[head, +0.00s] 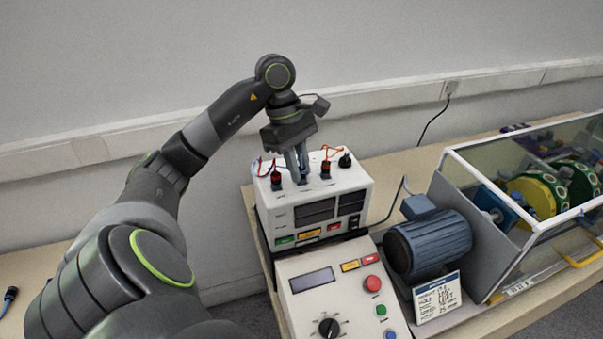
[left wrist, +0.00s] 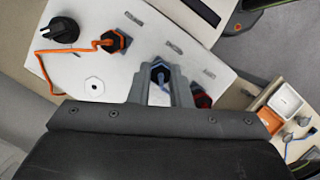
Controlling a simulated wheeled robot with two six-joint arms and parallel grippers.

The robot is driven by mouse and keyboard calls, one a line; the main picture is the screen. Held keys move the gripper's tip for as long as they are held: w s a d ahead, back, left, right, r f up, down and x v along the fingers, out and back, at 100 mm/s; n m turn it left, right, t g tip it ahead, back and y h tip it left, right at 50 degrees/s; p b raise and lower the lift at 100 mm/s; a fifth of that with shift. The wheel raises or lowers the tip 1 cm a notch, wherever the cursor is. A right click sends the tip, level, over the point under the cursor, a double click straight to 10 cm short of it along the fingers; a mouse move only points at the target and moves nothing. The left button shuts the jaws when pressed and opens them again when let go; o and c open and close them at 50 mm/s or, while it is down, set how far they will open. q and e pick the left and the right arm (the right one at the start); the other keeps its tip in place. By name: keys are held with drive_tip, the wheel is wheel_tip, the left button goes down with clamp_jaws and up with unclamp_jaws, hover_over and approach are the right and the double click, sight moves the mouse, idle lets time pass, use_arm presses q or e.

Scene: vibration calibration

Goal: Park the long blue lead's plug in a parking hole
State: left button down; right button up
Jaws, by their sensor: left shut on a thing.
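My left gripper (head: 300,176) points down at the top of the white instrument box (head: 362,182). It is shut on a dark plug with a blue ring (left wrist: 159,72), seen between the fingers (left wrist: 158,90) in the left wrist view. A blue lead shows at this plug. The plug is at the box's top face; I cannot tell whether it is seated in a hole. An orange-ringed plug (left wrist: 113,42) and a red plug (left wrist: 202,101) stand nearby. My right gripper is not in view.
A black knob (head: 345,160) stands on the box. A control panel (head: 335,297) is in front, with a blue motor (head: 430,244) and a clear-walled enclosure (head: 520,215) to the right. Another blue-marked plug (head: 10,294) lies at the table's far left.

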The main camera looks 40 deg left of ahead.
sight(305, 169)
use_arm(q)
drive_tip(key=shift+s+n+t+b, duration=0.1)
drive_tip(key=shift+n+t+b, duration=0.2)
drive_tip(key=shift+n+b, duration=0.5)
drive_tip(key=shift+s+n+t+b, duration=0.1)
drive_tip(key=shift+n+t+b, duration=0.2)
drive_tip(key=shift+n, duration=0.9)
drive_tip(key=shift+r+b, duration=0.35)
drive_tip(key=shift+r, duration=0.45)
idle(0.6)
drive_tip(key=shift+r, duration=0.15)
drive_tip(key=shift+r+p, duration=0.9)
drive_tip(key=shift+r, duration=0.7)
drive_tip(key=a+b, duration=0.2)
drive_tip(key=s+a+f+b, duration=0.1)
drive_tip(key=a+b, duration=0.1)
drive_tip(key=a, duration=0.1)
drive_tip(key=a+b, duration=0.2)
drive_tip(key=a, duration=0.1)
drive_tip(key=shift+s+a+f, duration=0.2)
drive_tip(key=shift+s+f, duration=0.1)
drive_tip(key=shift+s, duration=0.1)
drive_tip(key=shift+f+b, duration=0.95)
drive_tip(key=shift+f, duration=0.1)
drive_tip(key=shift+f, duration=0.4)
